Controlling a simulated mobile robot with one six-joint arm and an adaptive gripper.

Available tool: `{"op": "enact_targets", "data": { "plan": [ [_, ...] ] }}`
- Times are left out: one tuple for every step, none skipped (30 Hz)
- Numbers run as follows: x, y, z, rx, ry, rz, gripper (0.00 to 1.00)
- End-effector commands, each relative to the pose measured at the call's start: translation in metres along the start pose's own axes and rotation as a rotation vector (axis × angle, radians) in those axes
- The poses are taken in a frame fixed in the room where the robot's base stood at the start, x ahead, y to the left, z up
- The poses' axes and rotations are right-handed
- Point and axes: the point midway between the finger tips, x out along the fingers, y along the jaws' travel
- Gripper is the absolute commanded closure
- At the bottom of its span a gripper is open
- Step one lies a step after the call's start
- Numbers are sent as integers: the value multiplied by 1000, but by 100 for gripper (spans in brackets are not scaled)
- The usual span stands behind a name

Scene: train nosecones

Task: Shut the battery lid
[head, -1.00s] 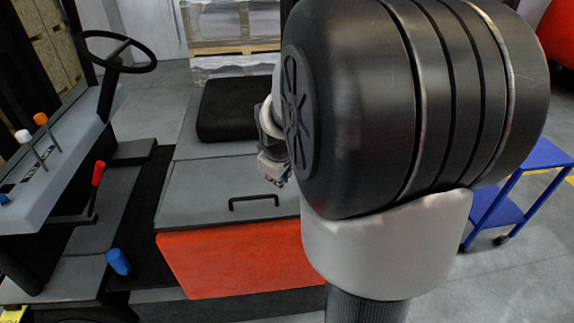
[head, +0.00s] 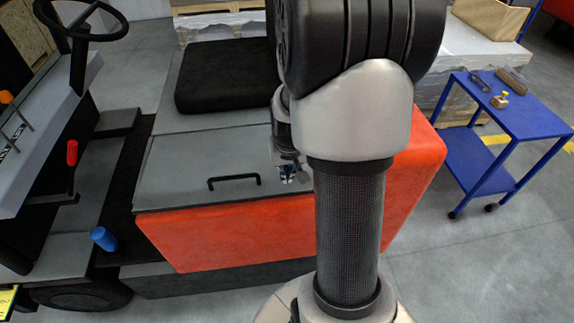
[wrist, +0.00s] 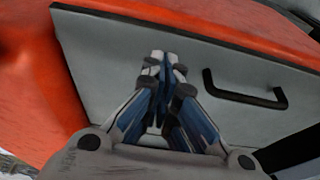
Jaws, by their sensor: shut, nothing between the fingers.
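The battery lid (head: 185,160) is a grey panel with a black bar handle (head: 234,181) near its front edge. It lies flat on top of the red body, and I see no raised edge. My gripper (head: 287,178) is over the right part of the lid, to the right of the handle. In the wrist view my gripper (wrist: 162,58) has its fingers together and empty over the grey lid (wrist: 100,65). The handle (wrist: 245,99) is to the right of the fingertips there. Whether the fingers touch the lid is unclear. My arm hides the lid's right end in the head view.
The red vehicle body (head: 215,235) fronts the lid, with a black seat (head: 225,75) behind it. A steering wheel (head: 85,18), a red lever (head: 72,153) and a blue knob (head: 103,239) are at the left. A blue cart (head: 510,105) stands at the right, with open floor before it.

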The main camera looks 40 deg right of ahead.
Motion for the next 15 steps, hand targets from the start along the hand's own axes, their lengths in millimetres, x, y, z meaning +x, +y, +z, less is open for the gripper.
{"op": "enact_targets", "data": {
  "plan": [
    [11, 0, 4, 0, -3, 0, 100],
    [15, 0, 6, 0, -3, 0, 100],
    [20, 0, 8, 0, -2, 0, 100],
    [24, 0, 9, 0, -2, 0, 100],
    [27, 0, 10, 0, -2, 0, 100],
    [30, 0, 11, 0, -1, 0, 100],
    [32, 0, 11, 0, 0, 0, 100],
    [33, 0, 12, 0, 0, 0, 100],
    [35, 0, 13, 0, 0, 0, 100],
    [35, 0, 13, 0, 0, 0, 100],
    [36, 0, 13, 0, 0, 0, 100],
    [36, 0, 13, -1, 0, 0, 100],
    [36, 0, 13, -1, 0, 0, 100],
    [36, 0, 13, -1, 1, 0, 100],
    [36, 0, 13, -1, 1, 0, 100]
  ]
}}
